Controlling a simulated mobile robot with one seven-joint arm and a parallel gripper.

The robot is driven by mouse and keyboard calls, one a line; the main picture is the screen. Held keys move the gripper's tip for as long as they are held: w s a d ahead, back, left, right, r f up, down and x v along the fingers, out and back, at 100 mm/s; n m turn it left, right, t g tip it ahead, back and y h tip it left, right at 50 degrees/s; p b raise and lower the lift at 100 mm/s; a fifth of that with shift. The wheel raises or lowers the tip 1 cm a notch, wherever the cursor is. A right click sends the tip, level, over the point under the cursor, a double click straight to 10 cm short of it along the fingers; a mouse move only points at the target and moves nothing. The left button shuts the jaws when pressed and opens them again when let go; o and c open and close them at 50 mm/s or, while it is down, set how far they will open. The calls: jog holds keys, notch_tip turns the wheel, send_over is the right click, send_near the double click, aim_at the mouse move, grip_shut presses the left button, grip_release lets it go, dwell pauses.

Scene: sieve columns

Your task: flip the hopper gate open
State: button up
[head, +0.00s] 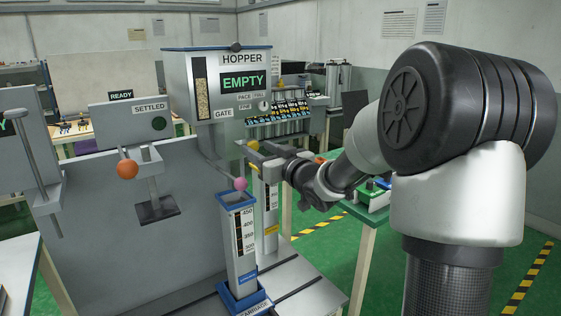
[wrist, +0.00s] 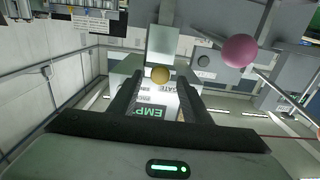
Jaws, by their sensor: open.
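The hopper (head: 215,75) is a grey box with an EMPTY display and a GATE label on its lower front. A yellow ball knob (head: 253,146) sits below its right side, at the gate. My gripper (head: 264,151) is at the knob, reaching in from the right; contact cannot be told. In the wrist view my gripper (wrist: 159,82) holds nothing visible, and the hopper appears upside down behind it. The gate plate itself is not clearly seen.
A pink ball knob (head: 240,184) stands above a graduated column (head: 239,240) just below and left of my gripper. An orange ball knob (head: 127,169) is on the SETTLED unit (head: 128,120) at left. A green-topped table (head: 372,205) stands to the right.

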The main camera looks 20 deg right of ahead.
jog(key=p+v, duration=0.2)
jog(key=v, duration=1.4)
